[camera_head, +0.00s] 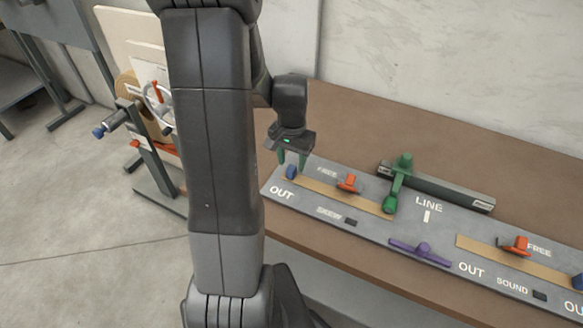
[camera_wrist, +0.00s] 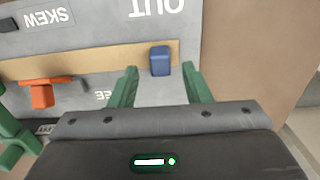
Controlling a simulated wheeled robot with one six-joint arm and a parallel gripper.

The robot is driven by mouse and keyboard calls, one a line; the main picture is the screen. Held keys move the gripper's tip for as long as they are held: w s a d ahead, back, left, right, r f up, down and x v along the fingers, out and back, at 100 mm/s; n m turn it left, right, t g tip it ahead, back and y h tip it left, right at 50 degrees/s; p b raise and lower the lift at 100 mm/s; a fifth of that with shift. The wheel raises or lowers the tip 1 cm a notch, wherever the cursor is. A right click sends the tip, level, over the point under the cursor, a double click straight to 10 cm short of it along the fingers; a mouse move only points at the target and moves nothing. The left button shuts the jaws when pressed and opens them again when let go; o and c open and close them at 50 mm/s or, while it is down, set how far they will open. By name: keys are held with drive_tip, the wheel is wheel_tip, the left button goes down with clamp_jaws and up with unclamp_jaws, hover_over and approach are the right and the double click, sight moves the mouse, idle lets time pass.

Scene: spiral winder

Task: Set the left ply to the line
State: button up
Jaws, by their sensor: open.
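The left ply is a tan strip (camera_head: 325,191) on the grey board, running from near the left "OUT" label toward a green lever (camera_head: 391,203). A blue block (camera_head: 291,172) sits at the strip's left end; it also shows in the wrist view (camera_wrist: 160,61). My gripper (camera_head: 292,163) is open with green fingers, pointing down over this block. In the wrist view, the fingers stand on either side of the block with gaps. I cannot tell its height above it. The white line mark (camera_head: 427,216) lies under the "LINE" label, right of the green lever.
A red clamp (camera_head: 348,183) stands at the left strip, also in the wrist view (camera_wrist: 43,93). A dark bar (camera_head: 450,190) lies behind the board. A right tan strip (camera_head: 480,246) has another red clamp (camera_head: 516,246).

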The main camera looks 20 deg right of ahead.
sight(291, 168)
drive_tip(key=shift+f, duration=1.75)
clamp_jaws()
